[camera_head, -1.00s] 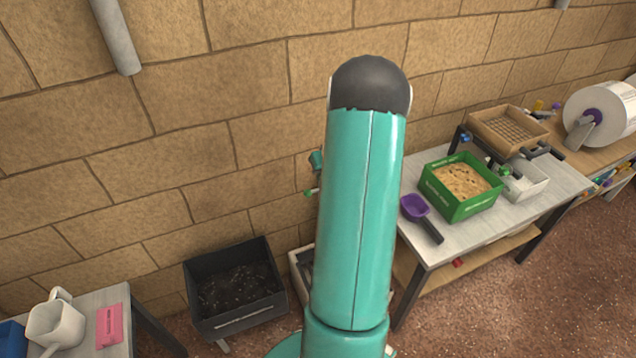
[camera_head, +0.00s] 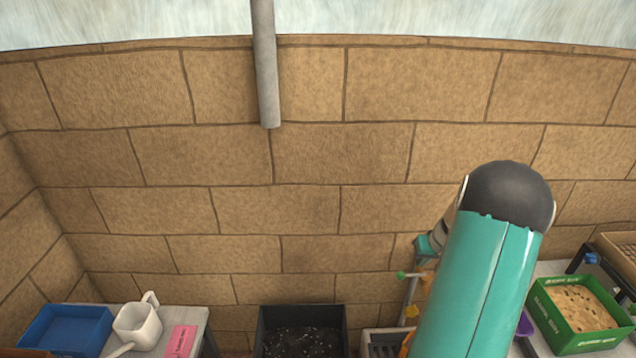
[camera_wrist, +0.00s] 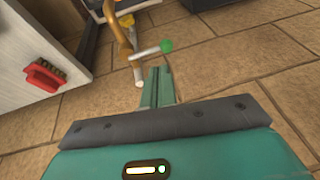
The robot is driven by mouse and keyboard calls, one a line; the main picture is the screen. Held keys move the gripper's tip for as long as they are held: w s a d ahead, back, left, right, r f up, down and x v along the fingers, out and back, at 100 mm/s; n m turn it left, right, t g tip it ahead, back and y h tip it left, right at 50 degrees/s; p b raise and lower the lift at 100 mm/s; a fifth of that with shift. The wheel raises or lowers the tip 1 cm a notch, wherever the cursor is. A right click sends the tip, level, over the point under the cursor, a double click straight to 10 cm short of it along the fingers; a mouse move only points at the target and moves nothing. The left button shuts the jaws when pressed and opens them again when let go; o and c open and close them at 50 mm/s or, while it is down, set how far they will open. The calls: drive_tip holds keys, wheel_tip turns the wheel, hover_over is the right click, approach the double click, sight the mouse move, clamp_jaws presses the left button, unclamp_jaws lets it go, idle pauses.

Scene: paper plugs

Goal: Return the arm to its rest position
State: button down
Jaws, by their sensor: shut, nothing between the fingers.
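My arm rises on the right side of the head view, a teal link with a dark rounded elbow at its top. My gripper (camera_wrist: 155,86) shows in the wrist view as two narrow teal fingers pressed together with nothing between them. In the head view I cannot make out the fingertips, since my arm link covers much of that area.
In the head view, a black bin (camera_head: 300,335) of dark soil, a white watering can (camera_head: 138,325), a blue tray (camera_head: 66,328) and a pink card (camera_head: 181,341) line the bottom. A green box (camera_head: 578,312) stands right. A red brush (camera_wrist: 45,75) shows in the wrist view.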

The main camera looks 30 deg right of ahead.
drive_tip(key=w+a+r+n, duration=0.2)
drive_tip(key=w+a+r, duration=0.1)
drive_tip(key=a+r, duration=0.75)
drive_tip(key=w+a+r+n, duration=0.1)
drive_tip(key=w+a+r, duration=0.2)
drive_tip(key=a+r, duration=0.75)
drive_tip(key=s+a+r+n, duration=0.1)
drive_tip(key=s+a, duration=0.4)
drive_tip(key=a, duration=0.4)
drive_tip(key=s+a+r+n+t, duration=0.1)
drive_tip(key=s+a+r, duration=0.1)
drive_tip(key=s+a, duration=0.3)
drive_tip(key=s+a+r+n, duration=0.1)
drive_tip(key=s+a, duration=0.4)
drive_tip(key=a, duration=0.7)
drive_tip(key=shift+a+r+t, duration=0.3)
drive_tip(key=shift+a+r, duration=0.05)
drive_tip(key=shift+r, duration=0.4)
drive_tip(key=shift+s, duration=0.2)
